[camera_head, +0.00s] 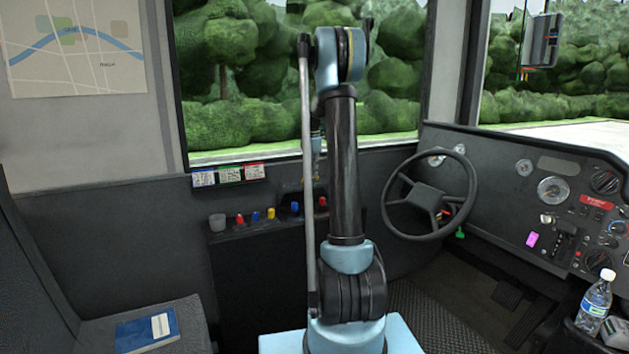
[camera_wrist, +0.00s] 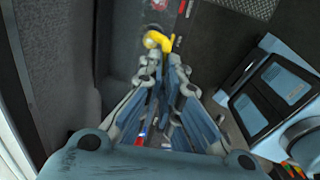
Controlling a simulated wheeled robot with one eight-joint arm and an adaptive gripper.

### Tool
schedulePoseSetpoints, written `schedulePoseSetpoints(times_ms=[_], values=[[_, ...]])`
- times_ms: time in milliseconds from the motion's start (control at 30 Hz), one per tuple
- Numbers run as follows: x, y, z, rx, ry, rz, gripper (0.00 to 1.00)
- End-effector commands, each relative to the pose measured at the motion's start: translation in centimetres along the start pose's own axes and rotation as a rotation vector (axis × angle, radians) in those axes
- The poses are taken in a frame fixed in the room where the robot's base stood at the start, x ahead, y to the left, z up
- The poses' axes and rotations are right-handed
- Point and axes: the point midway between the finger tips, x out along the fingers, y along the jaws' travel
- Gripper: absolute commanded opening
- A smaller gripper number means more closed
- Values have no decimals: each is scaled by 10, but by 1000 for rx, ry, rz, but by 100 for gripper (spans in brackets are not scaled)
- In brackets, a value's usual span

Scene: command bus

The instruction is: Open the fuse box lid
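No fuse box or lid can be made out for certain in either view. In the wrist view my gripper (camera_wrist: 166,62) points away from the camera, its two fingertips a short gap apart. I see nothing held between them. A yellow curved piece (camera_wrist: 157,40) shows just beyond the fingertips; I cannot tell whether they touch it. In the head view my upright arm stands in the middle and mostly hides the gripper, along with part of the side wall and window behind it.
A dark ledge (camera_head: 258,229) with coloured knobs runs below the side window. The steering wheel (camera_head: 430,196) and dashboard (camera_head: 555,195) are to the right, with a water bottle (camera_head: 596,302) at front right. A blue book (camera_head: 147,333) lies on the left seat (camera_head: 90,330).

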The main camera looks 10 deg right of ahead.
Motion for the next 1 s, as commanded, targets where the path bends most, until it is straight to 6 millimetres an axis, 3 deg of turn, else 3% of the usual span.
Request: schedulePoseSetpoints(times_ms=[33, 100, 400, 1000], values=[[0, 14, -4, -5, 5, 9, 0], [-2, 24, -4, -6, 6, 6, 0], [-10, 54, -4, -8, 8, 2, 0], [-14, 71, -3, -8, 8, 1, 0]])
